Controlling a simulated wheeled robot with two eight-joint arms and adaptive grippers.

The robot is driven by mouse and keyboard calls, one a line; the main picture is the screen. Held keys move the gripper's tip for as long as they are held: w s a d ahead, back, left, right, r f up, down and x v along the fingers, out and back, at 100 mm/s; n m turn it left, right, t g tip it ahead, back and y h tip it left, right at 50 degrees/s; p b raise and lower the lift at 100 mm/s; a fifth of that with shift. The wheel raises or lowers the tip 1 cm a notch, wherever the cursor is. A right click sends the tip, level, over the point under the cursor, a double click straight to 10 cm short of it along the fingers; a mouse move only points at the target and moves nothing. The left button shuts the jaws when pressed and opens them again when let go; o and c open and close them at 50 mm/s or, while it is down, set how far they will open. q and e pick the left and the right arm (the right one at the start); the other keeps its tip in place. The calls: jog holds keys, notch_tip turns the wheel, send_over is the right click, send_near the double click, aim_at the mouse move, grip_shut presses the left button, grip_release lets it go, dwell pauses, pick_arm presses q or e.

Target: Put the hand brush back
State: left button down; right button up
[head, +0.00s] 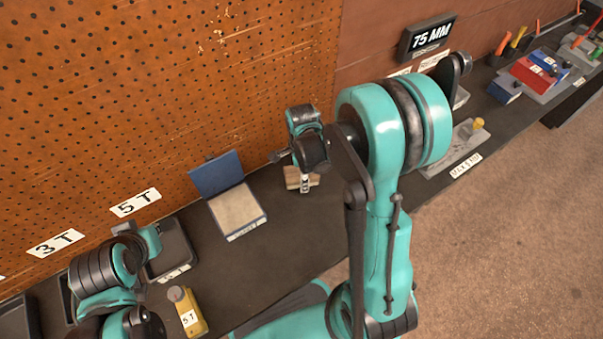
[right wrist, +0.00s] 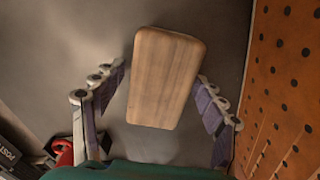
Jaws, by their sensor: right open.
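The hand brush (head: 291,179) lies on the dark bench close to the pegboard, its pale wooden back up. In the right wrist view its wooden back (right wrist: 166,80) sits between the fingers of my right gripper (right wrist: 158,90), with gaps on both sides. My right gripper (head: 304,184) is open above the brush, and my wrist partly hides it in the head view. The brush's bristles are not visible. My left arm is at the lower left of the head view, and its fingers cannot be made out.
An open blue box (head: 236,207) stands left of the brush. A yellow 5 T piece (head: 187,311) and a dark tray (head: 172,250) are further left. A grey plate (head: 452,152) and red and blue boxes (head: 530,74) lie right. The pegboard (head: 150,110) rises close behind.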

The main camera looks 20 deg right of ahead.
notch_tip(320, 180, up, 11)
jog(key=p, duration=0.4)
jog(key=shift+r, duration=0.1)
jog(key=s+a+r+n+t, duration=0.4)
jog(key=s+r+n+t, duration=0.3)
jog(key=n, duration=1.4)
jog(key=v, duration=0.4)
jog(key=shift+s+r+p, duration=0.2)
jog(key=shift+r+p, duration=0.1)
jog(key=shift+s, duration=0.1)
